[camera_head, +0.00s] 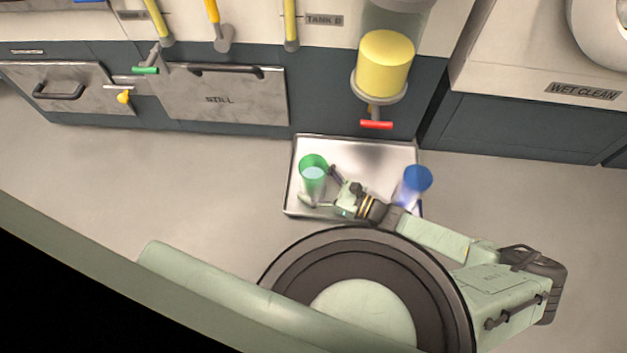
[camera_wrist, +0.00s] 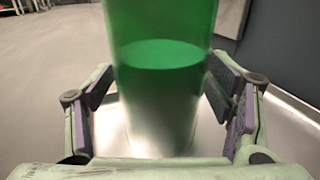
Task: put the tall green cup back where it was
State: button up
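The tall green cup (camera_head: 313,168) stands upright at the left side of the metal tray (camera_head: 350,148). It is see-through and holds liquid. In the wrist view the green cup (camera_wrist: 160,75) fills the middle, its lower part blurred. My gripper (camera_head: 322,188) is low at the cup's near right side, with its fingers spread. In the wrist view my gripper (camera_wrist: 160,95) has one finger on each side of the cup. Narrow gaps show between the finger pads and the cup, so it looks open around or just short of it.
A blue cup (camera_head: 413,184) stands at the tray's right side, close to my arm. A yellow-filled tank (camera_head: 385,65) with a red tap (camera_head: 376,125) hangs above the tray's back edge. Cabinets with a STILL drawer (camera_head: 222,97) line the back. Floor left of the tray is clear.

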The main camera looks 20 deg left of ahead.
jog(key=shift+r, duration=0.15)
jog(key=shift+d+r, duration=0.1)
jog(key=shift+d, duration=0.05)
jog(key=d+p, duration=0.1)
jog(key=d, duration=0.3)
jog(key=s+d+p, duration=0.1)
jog(key=d, duration=0.2)
jog(key=d+p, duration=0.2)
jog(key=d, duration=0.2)
jog(key=shift+s+d, duration=0.15)
jog(key=shift+d, duration=0.2)
jog(key=shift+a, duration=0.1)
